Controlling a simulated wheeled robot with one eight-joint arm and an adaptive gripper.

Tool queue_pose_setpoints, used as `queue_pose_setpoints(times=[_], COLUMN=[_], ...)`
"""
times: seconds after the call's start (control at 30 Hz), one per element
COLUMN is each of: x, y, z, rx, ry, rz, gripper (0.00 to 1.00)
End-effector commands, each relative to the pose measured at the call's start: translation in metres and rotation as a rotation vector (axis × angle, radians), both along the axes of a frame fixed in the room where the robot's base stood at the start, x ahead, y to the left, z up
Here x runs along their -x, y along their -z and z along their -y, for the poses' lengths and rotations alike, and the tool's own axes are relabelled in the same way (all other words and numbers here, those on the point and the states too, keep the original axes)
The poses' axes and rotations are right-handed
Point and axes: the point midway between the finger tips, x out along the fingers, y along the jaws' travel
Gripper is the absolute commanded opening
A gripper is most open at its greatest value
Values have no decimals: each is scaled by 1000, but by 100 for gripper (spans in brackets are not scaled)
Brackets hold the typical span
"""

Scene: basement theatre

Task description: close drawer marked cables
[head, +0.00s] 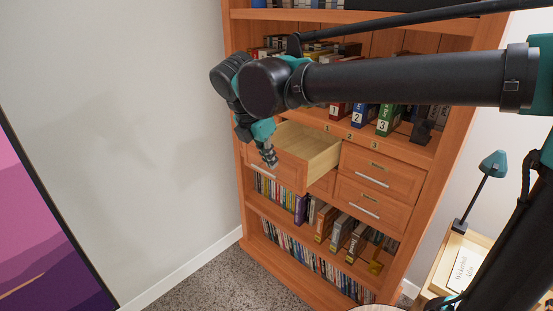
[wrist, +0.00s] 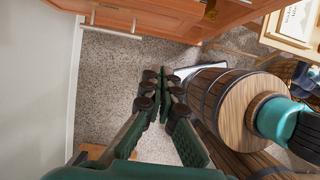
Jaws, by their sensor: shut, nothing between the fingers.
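A wooden drawer (head: 322,150) at the upper left of the drawer block stands pulled out from the bookcase, and its pale inside looks empty. Its front, with a light bar handle, faces the lower left. No drawer label is readable, so I cannot tell which is marked cables. My gripper (head: 270,158) points down at the open drawer's front and overlaps it in the head view; I cannot tell whether they touch. In the wrist view my gripper (wrist: 165,76) is shut and empty over the carpet, with a wooden front and light handle (wrist: 117,33) at the top.
Two shut drawers (head: 375,182) sit right of the open one. The bookcase (head: 252,222) holds books above and below. A wall (head: 150,130) stands at left. A side table with a white book (head: 466,268) and teal lamp (head: 493,164) is at right. Carpet (head: 215,285) lies clear in front.

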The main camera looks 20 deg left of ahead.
Motion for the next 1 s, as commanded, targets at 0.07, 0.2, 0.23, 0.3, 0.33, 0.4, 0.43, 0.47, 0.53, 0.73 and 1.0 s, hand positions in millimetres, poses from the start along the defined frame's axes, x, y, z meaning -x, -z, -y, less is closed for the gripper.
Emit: queue_pose_setpoints(times=[0.07,0.2,0.23,0.3,0.33,0.4,0.43,0.47,0.53,0.73,1.0], x=[-6,-15,-17,-22,-24,-28,-32,-38,-47,-62,-65], y=[14,40,46,58,64,75,77,76,75,75,75], z=[2,6,7,9,10,12,14,16,20,26,27], rx=[0,-1,-1,-1,-1,0,-1,0,-1,-1,0], ry=[3,2,2,3,4,3,4,5,5,2,1], rz=[0,0,0,0,1,0,0,0,0,0,0], gripper=[0,0,0,0,0,0,0,0,0,0,0])
